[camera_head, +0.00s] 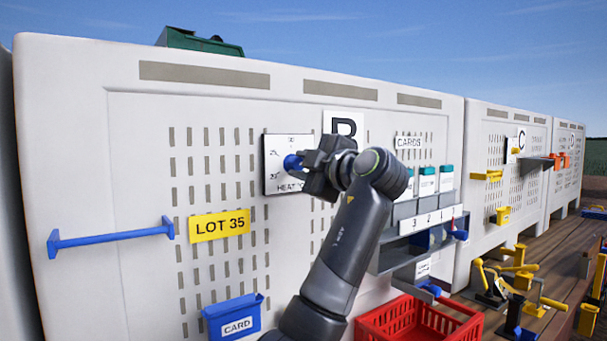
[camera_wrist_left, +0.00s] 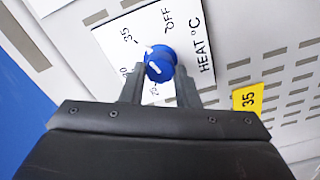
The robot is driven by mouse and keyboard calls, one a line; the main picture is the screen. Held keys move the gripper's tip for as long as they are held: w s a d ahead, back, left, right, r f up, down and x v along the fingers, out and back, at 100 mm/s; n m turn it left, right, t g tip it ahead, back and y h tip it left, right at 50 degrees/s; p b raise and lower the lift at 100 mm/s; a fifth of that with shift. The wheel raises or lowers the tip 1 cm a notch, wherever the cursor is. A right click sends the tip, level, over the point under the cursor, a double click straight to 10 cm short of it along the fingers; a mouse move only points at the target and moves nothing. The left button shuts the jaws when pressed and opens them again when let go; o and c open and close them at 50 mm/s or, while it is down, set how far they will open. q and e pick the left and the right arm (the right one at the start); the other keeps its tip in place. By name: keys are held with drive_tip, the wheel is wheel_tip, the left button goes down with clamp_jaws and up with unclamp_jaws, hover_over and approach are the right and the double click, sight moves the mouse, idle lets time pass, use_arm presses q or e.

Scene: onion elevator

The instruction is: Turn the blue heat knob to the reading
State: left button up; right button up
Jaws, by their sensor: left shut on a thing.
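The blue heat knob (camera_head: 292,162) sits on a white dial plate (camera_head: 273,182) lettered "HEAT", on the light wall panel. My left gripper (camera_head: 312,170) reaches it from the right in the head view. In the left wrist view the knob (camera_wrist_left: 160,66) is between the two fingers of my left gripper (camera_wrist_left: 160,80), which is shut on it. A white pointer line shows on the knob. The plate (camera_wrist_left: 122,22) carries "OFF", "35" and other numbers, partly hidden by the fingers. The exact setting is hard to read. My right gripper is not in view.
A blue bar (camera_head: 110,238) sticks out at the left. A yellow "LOT 35" sign (camera_head: 220,225), a blue "CARD" box (camera_head: 232,318), a numbered card rack (camera_head: 430,220) and a red crate (camera_head: 400,325) are around my arm. More panels and yellow handles stand to the right.

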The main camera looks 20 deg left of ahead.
use_arm(q)
drive_tip(key=shift+n, duration=0.7)
drive_tip(key=shift+b, duration=0.3)
drive_tip(key=shift+n, duration=0.3)
drive_tip(key=o, duration=1)
drive_tip(key=shift+d, duration=0.1)
